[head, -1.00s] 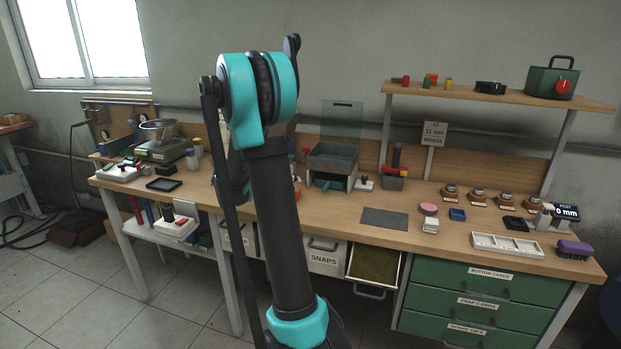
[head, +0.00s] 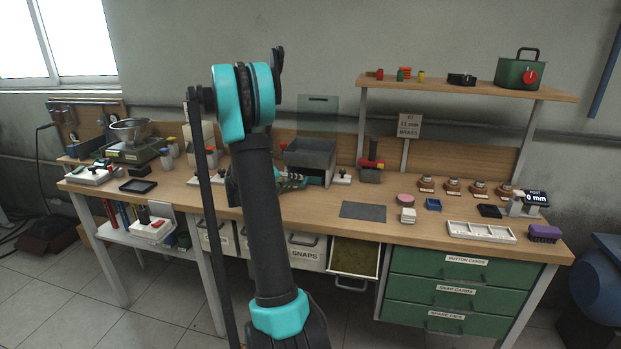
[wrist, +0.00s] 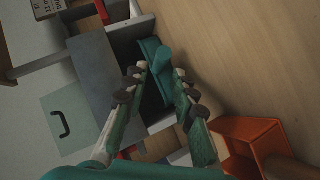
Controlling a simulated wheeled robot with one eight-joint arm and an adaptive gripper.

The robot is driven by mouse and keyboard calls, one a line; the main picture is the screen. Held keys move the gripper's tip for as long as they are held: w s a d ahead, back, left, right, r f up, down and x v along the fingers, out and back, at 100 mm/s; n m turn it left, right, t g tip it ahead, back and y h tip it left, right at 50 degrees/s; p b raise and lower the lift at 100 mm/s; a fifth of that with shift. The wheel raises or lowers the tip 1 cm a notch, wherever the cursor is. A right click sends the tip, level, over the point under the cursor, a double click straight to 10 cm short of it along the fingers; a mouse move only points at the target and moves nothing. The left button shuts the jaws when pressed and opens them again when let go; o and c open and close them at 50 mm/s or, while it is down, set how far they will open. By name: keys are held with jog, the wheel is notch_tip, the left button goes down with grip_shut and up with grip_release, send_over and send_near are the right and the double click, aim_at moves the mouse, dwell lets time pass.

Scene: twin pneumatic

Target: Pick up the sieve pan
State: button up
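What I take to be the sieve pan is a teal-green pan (wrist: 151,62) with a stubby grip, set in the opening under a grey hopper box. Its teal edge shows under the hopper in the head view (head: 315,181). My gripper (wrist: 162,70) is open and points at the pan. In the wrist picture the teal grip lies between and just beyond the fingertips; I cannot tell whether they touch it. In the head view my gripper (head: 296,179) is beside the hopper's left side, partly hidden by my arm.
The grey hopper (head: 311,153) stands above the pan, with a clear greenish panel (head: 318,117) behind. An orange bin (wrist: 250,140) is close to my gripper in the wrist view. A red-handled tool (head: 371,163) stands right. A grey mat (head: 363,210) lies in front; bare wood surrounds it.

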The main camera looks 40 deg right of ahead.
aim_at(302, 190)
jog(key=x, duration=0.4)
jog(key=shift+w+d+f, duration=0.15)
jog(key=shift+d, duration=0.2)
grip_shut()
